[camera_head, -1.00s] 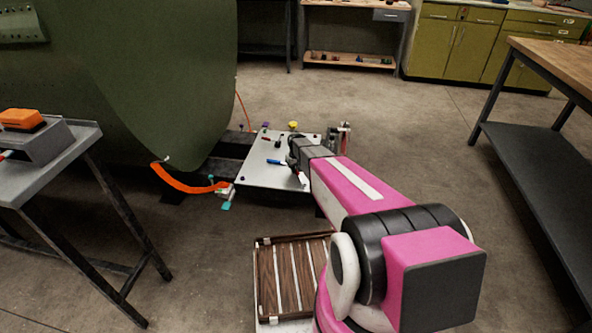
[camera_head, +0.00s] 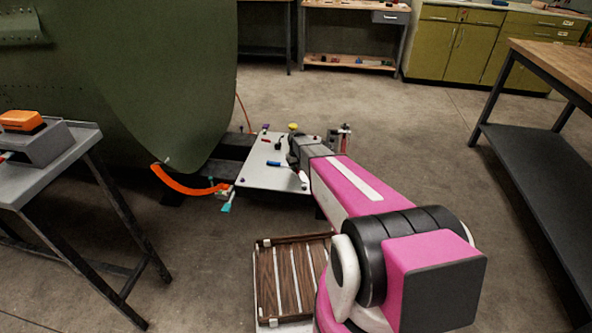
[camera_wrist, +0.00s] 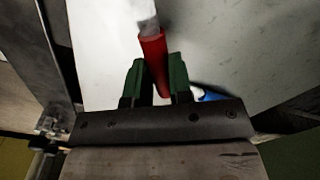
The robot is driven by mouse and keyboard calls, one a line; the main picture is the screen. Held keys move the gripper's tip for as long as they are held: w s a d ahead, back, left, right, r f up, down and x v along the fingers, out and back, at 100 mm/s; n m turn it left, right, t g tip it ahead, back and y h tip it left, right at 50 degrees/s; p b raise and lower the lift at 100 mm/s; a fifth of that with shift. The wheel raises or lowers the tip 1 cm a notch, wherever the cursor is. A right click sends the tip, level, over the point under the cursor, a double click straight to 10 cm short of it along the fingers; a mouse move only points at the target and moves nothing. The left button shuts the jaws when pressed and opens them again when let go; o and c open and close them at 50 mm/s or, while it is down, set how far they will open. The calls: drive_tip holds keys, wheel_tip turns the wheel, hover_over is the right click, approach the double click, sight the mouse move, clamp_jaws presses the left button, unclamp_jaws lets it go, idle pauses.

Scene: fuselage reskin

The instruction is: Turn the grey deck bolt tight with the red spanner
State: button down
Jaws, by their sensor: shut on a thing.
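In the wrist view my gripper (camera_wrist: 160,85) is shut on the red handle of the spanner (camera_wrist: 152,48). The spanner's pale metal shaft runs up out of the top of the wrist view, so its working end is out of sight there. In the head view my gripper (camera_head: 294,150) is over the pale deck plate (camera_head: 262,178), and my arm covers part of the plate's right side. I cannot pick out the grey deck bolt, nor tell whether the spanner touches it.
A blue-handled tool (camera_head: 274,164) lies on the deck plate. Small coloured pieces, including a yellow one (camera_head: 293,127), stand along its far edge. The green fuselage skin (camera_head: 140,80) rises at left, with an orange hose (camera_head: 182,182) below it.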

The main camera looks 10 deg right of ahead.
drive_tip(key=shift+r, duration=0.15)
drive_tip(key=shift+r, duration=2.4)
